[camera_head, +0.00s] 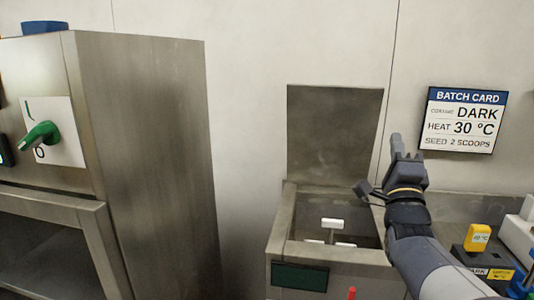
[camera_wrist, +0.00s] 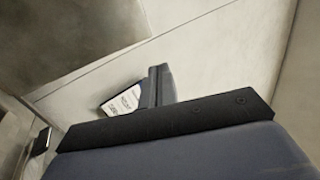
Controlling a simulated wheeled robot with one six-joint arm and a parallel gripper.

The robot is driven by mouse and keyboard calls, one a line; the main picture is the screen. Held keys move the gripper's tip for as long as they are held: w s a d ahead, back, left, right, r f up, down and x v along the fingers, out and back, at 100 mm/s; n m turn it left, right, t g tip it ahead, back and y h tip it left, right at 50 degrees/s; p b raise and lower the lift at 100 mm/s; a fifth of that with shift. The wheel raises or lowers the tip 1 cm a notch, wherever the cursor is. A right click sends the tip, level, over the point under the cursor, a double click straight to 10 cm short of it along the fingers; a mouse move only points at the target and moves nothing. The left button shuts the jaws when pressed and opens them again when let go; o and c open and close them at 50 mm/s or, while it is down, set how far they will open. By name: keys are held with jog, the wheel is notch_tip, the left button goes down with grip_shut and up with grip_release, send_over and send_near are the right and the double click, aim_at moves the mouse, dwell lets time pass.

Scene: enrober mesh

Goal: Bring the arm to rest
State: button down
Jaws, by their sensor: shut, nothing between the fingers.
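My gripper (camera_head: 397,146) is raised in the head view, above the right edge of an open steel tank and in front of the wall. Its fingers point up and look closed together, with nothing between them. In the wrist view my gripper (camera_wrist: 160,85) shows its fingers from behind against the pale wall. The arm comes in from the lower right of the head view. It hides part of the tank's right side and the counter behind it.
The steel tank (camera_head: 279,243) has its lid (camera_head: 333,135) standing open. A steel cabinet (camera_head: 145,160) with a green handle (camera_head: 42,134) stands left. A batch card (camera_head: 463,120) hangs on the wall, also partly seen in the wrist view (camera_wrist: 122,101). A yellow item (camera_head: 478,237) is at right.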

jog(key=shift+b+v, duration=0.5)
jog(key=shift+v, duration=2)
jog(key=shift+f, duration=0.1)
